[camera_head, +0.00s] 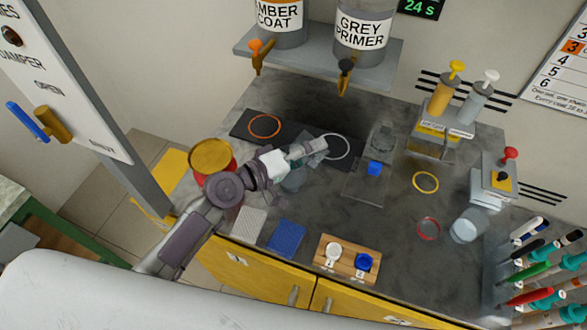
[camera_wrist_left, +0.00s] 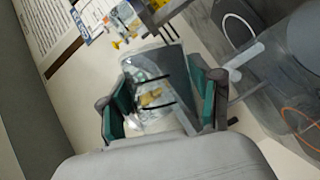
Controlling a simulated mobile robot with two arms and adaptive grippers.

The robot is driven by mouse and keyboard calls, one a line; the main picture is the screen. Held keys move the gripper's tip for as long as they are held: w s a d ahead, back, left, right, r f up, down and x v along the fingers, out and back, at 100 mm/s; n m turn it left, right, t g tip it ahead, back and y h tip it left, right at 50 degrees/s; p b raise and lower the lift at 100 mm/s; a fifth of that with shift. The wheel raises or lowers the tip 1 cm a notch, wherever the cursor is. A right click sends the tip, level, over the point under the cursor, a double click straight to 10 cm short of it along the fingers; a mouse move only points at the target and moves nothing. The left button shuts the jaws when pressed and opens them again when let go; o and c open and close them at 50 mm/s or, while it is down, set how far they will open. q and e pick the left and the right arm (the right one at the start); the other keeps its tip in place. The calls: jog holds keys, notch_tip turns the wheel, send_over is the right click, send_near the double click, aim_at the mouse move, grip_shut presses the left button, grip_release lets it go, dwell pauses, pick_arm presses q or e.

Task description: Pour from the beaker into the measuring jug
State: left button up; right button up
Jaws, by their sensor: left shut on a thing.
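My left gripper (camera_head: 312,148) is shut on a clear vessel, which I take to be the beaker (camera_head: 318,150), above the bench near the white ring. Another clear vessel (camera_head: 466,228) stands at the right of the bench. My right gripper is out of view.
A dark mat (camera_head: 244,129) bears an orange ring and a white ring. A red can with a yellow top (camera_head: 211,157) stands left of my arm. A blue mat (camera_head: 286,237) and a wooden holder (camera_head: 346,259) lie in front. Dispensers (camera_head: 440,95) and pens are at the right.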

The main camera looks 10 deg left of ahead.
pick_arm(q)
jog(key=shift+f, duration=0.1)
jog(key=shift+n+b, duration=0.3)
jog(key=shift+b, duration=0.2)
dwell(0.6)
jog(key=shift+a+n+b, duration=0.1)
jog(key=shift+n+b, duration=0.2)
jog(key=shift+b, duration=0.15)
jog(key=shift+f, duration=0.1)
jog(key=shift+w+h+b, duration=0.1)
jog(key=shift+h+b, duration=0.2)
jog(key=shift+b, duration=0.2)
jog(key=shift+a+f+n, duration=0.1)
jog(key=shift+n, duration=0.3)
jog(key=shift+b, duration=0.5)
jog(key=shift+n, duration=0.3)
